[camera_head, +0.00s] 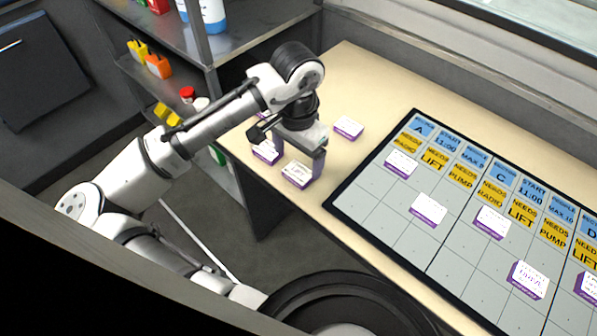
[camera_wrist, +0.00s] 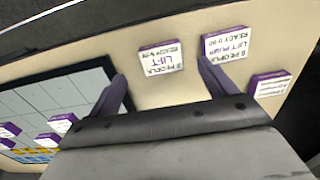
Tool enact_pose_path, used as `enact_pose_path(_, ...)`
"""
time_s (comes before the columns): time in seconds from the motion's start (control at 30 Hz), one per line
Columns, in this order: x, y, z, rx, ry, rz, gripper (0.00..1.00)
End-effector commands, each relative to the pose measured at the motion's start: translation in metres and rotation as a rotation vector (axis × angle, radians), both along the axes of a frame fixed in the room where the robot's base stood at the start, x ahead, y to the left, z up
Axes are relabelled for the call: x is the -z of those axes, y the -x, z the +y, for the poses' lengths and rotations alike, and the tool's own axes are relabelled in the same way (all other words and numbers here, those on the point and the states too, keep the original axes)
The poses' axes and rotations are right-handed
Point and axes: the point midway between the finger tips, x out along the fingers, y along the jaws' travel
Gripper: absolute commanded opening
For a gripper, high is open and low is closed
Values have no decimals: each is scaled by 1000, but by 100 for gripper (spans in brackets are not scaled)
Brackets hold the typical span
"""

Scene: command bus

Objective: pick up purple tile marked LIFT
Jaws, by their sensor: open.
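The purple tile marked LIFT (camera_wrist: 168,60) has a white top that reads upside down in the wrist view. It lies on the pale counter, just beyond the gap between my fingertips. In the head view it appears to be the tile (camera_head: 298,174) at the counter's front edge, below my gripper (camera_head: 299,163). My gripper is open and empty, with its two fingers (camera_wrist: 161,69) spread to either side of the tile in the wrist view. I cannot tell how high the fingertips are above it.
A tile marked LIFT PUMP (camera_wrist: 228,48) lies close beside it, near one fingertip. Another tile (camera_wrist: 270,84) lies farther right, and one (camera_head: 348,127) lies behind my gripper. The grid board (camera_head: 372,205) with several tiles is to the right. A metal shelf (camera_head: 235,42) stands behind my arm.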

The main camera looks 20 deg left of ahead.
Motion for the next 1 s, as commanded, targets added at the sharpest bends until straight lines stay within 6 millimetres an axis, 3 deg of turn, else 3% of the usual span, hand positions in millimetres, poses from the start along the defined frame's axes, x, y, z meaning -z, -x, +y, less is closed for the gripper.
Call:
enact_pose_path(0.17,12,-1,0,0,0,1,84)
enact_pose_path(0.43,49,-5,0,0,0,1,84)
enact_pose_path(0.73,55,-5,0,1,0,-1,84)
enact_pose_path(1.0,54,-5,0,1,0,-1,48)
